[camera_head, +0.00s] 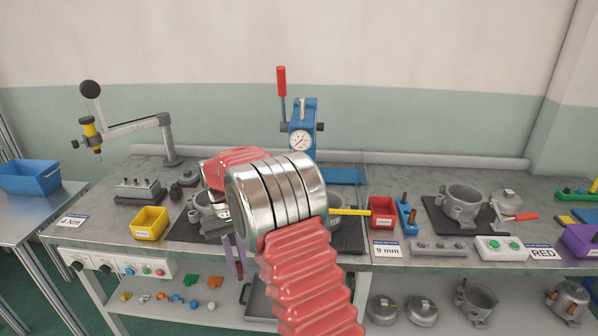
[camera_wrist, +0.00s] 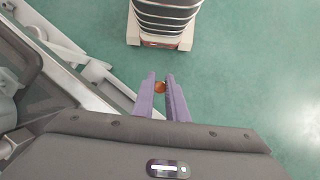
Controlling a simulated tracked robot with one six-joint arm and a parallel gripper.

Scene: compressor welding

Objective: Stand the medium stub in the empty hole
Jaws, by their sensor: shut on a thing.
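In the wrist view, the two purple fingers of my gripper (camera_wrist: 160,92) are closed on a small round copper-coloured piece (camera_wrist: 160,87), the stub, seen end-on. Green floor lies beyond the fingertips. In the head view, the purple fingers of my gripper (camera_head: 235,257) show just left of my red and chrome arm, at the bench's front edge. A grey compressor shell (camera_head: 462,203) stands on a dark mat farther right. The empty hole cannot be made out.
My arm hides the bench's middle and part of a left shell (camera_head: 207,222). A blue press with a gauge (camera_head: 301,141) stands behind. A red bin (camera_head: 382,212), yellow bin (camera_head: 150,223) and grey block (camera_head: 438,248) stand on the bench. Shells lie on the lower shelf.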

